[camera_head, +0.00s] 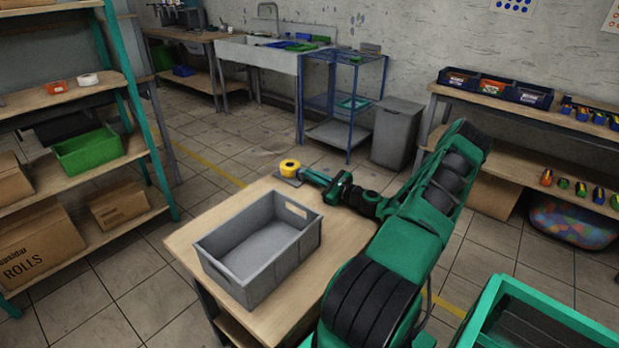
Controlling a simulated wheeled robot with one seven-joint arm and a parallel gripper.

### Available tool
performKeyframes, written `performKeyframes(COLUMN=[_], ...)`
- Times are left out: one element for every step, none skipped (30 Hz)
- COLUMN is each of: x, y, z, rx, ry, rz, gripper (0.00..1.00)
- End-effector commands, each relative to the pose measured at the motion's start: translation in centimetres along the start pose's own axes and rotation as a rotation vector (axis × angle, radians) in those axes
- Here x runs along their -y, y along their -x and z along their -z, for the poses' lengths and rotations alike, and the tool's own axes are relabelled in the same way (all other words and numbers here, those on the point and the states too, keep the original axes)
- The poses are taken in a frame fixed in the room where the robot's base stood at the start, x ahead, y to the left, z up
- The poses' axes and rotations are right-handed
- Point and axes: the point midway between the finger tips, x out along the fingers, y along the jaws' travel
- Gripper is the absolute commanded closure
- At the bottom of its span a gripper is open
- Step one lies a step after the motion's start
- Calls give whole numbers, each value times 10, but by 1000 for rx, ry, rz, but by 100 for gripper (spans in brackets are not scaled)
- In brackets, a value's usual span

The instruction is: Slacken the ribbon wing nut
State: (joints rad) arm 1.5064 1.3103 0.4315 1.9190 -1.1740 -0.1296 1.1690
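A small round yellow piece (290,166) with a dark centre stands on a flat grey base (286,179) at the far corner of the wooden table. It may be the ribbon wing nut or a ribbon roll; it is too small to tell. My gripper (306,174) reaches in from the right, low over the table, with its tips close beside the yellow piece. I cannot tell whether they touch it or whether the fingers are open or shut.
An empty grey crate (291,261) stands on the table (193,231), left of my arm. A green-posted shelf (142,137) stands at left, a blue rack (343,97) and grey bin (397,134) behind. A shelf with small boxes (494,87) stands at right.

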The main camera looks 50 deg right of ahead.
Motion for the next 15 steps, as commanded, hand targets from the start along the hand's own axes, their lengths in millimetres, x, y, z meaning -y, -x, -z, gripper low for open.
performKeyframes(x=[0, 0, 0, 0, 0, 0, 0, 0, 0, 0, 0, 0, 0, 0, 0], y=[-1, -1, -1, -1, -1, -1, -1, -1, -1, -1, -1, -1, -1, -1, 0], z=[0, 0, 0, 0, 0, 0, 0, 0, 0, 0, 0, 0, 0, 0, 0], rx=[-1, -1, -1, -1, -1, -1, 0, 0, 0, 0, 0, 0, 0, 0, 0], ry=[1, 1, 0, 0, 0, 0, 0, 0, 0, 0, -1, -1, -1, -1, -1], rz=[0, 0, 0, 0, 0, -1, -1, -1, -1, -1, -1, -1, -1, -1, -1], gripper=[100, 100, 100, 100, 94, 84, 77, 77, 77, 77, 77, 77, 77, 77, 77])
